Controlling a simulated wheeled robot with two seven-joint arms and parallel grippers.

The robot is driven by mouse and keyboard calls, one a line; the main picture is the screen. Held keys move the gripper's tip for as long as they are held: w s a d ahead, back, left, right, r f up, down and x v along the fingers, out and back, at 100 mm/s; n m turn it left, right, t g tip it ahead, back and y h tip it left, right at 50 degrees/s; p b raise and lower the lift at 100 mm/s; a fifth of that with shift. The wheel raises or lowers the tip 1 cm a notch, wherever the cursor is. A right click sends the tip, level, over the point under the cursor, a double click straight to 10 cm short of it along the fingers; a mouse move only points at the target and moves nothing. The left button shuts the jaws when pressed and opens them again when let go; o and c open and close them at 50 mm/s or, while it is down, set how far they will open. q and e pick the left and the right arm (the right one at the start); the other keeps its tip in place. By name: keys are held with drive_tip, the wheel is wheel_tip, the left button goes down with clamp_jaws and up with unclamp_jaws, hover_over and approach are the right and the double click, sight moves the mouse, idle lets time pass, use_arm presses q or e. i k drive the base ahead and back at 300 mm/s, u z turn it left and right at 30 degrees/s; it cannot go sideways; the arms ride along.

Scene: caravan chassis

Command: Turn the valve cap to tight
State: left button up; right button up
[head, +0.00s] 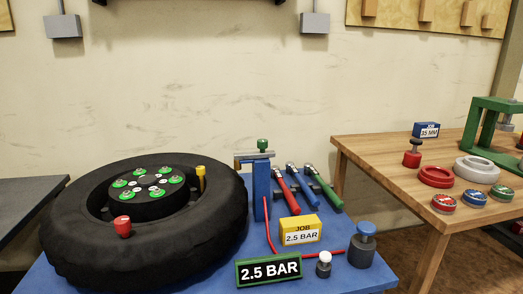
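A black tyre (70,230) lies flat on the blue table, with green-ringed nuts on its hub (146,187). A red knob-like piece (123,226) stands at the front inner edge of the tyre, and a yellow upright piece (200,177) stands at its right inner edge. I cannot tell for sure which of these is the valve cap, or how tight it is. A green display (269,270) reads 2.5 BAR, and a yellow job block (300,230) reads the same. Neither of my grippers is in view.
Red, blue and green-handled tools (304,187) lie behind the yellow block, beside a blue post (261,190). A grey canister with a blue knob (362,246) stands at the front right. A wooden table (390,160) with rings and discs is further right.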

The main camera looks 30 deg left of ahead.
sight(200, 172)
drive_tip(key=u, duration=1.7)
